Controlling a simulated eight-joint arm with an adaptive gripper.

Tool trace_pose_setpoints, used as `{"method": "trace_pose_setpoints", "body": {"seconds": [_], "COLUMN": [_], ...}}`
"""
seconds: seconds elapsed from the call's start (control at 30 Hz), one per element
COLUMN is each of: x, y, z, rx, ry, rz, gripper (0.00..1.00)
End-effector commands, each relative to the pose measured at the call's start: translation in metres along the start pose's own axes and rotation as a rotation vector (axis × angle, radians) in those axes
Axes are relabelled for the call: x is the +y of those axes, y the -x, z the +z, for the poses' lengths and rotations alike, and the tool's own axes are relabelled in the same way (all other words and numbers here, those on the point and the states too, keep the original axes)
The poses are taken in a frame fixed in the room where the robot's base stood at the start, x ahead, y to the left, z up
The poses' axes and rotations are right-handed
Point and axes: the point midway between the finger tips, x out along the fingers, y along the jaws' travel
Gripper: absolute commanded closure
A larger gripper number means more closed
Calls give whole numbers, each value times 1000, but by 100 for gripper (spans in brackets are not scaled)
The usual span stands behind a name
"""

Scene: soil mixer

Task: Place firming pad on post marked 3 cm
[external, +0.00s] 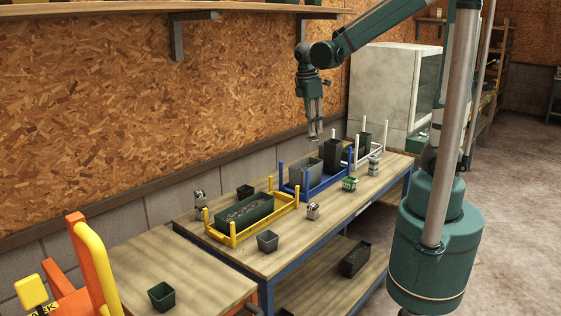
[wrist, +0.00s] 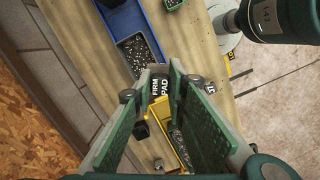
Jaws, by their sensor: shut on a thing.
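In the external view the pad is small at the fingertips. Posts stand at the corners of the yellow frame (external: 234,240), the blue frame and the white frame (external: 378,149). No 3 cm marking is readable, so I cannot tell which post bears it.
A dark planter (external: 244,211) of soil lies in the yellow frame. The front right bench top is largely clear.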

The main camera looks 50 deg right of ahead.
Motion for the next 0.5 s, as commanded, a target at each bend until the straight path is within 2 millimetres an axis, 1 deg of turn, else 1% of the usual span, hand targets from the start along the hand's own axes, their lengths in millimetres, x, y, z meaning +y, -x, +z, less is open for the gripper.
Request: {"method": "trace_pose_setpoints", "body": {"seconds": [0.03, 0.5], "x": [5, 40], "y": [-1, -13], "z": [9, 87], "rx": [0, 0], "ry": [-20, -180], "rz": [-3, -27], "gripper": [97, 97]}}
